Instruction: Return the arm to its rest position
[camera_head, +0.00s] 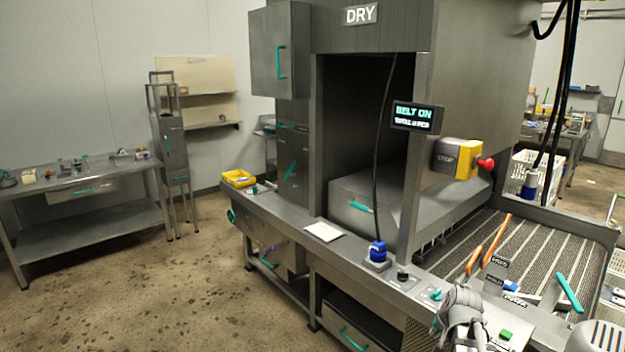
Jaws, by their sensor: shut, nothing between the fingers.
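My gripper (460,306) is in the lower right of the head view, a grey rounded shape over the near end of the machine's front ledge (290,222). It is shut and I see nothing held in it. The fingertips are small and partly hidden. A pale rounded part of my arm shows at the bottom right corner.
The steel machine marked DRY (361,14) fills the middle. A yellow stop box (458,159) with a red button juts out above the striped belt (520,240). A blue knob (377,252) stands on the ledge. A steel table (85,190) stands left; the floor between is clear.

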